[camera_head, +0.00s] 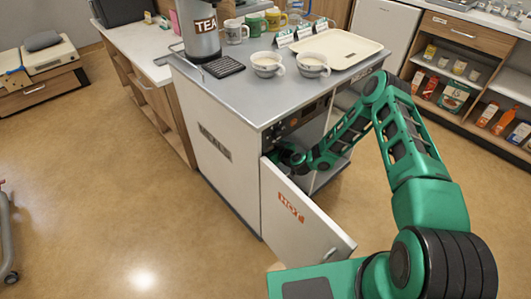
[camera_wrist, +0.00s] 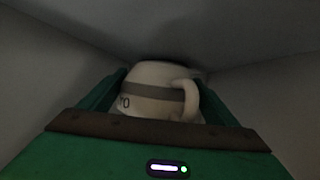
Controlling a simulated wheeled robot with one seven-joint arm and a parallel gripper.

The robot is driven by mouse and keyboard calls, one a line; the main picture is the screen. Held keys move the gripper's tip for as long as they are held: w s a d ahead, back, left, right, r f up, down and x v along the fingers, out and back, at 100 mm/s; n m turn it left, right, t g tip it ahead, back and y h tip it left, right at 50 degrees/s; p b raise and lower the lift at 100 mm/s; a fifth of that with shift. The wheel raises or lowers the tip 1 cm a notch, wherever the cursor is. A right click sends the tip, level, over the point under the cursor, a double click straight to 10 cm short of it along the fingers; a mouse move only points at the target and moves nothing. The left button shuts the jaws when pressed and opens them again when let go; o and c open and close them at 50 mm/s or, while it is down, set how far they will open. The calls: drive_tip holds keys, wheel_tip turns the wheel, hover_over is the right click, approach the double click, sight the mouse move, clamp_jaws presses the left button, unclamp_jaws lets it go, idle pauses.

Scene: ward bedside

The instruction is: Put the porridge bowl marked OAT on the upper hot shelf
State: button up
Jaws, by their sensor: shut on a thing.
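In the wrist view my gripper (camera_wrist: 160,98) is shut on a white bowl (camera_wrist: 150,82) with a grey band and a side handle at its right. Only part of its dark lettering shows at the left, so I cannot read the whole word. The bowl is inside a dim, grey-walled compartment; I cannot tell whether it touches a shelf. In the head view my arm reaches into the trolley (camera_head: 215,130) behind the open door marked HOT (camera_head: 290,215). The door and arm hide the gripper's end and the shelves there.
Two white handled bowls, a left one (camera_head: 267,66) and a right one (camera_head: 313,66), stand on the trolley top near a cream tray (camera_head: 340,45), a TEA urn (camera_head: 201,35) and several mugs. The open door juts out beside my arm.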

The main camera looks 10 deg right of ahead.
drive_tip(key=shift+f, duration=1.8)
drive_tip(key=shift+f, duration=0.1)
drive_tip(key=o, duration=1.3)
drive_tip(key=v, duration=1.2)
drive_tip(key=shift+r, duration=0.25)
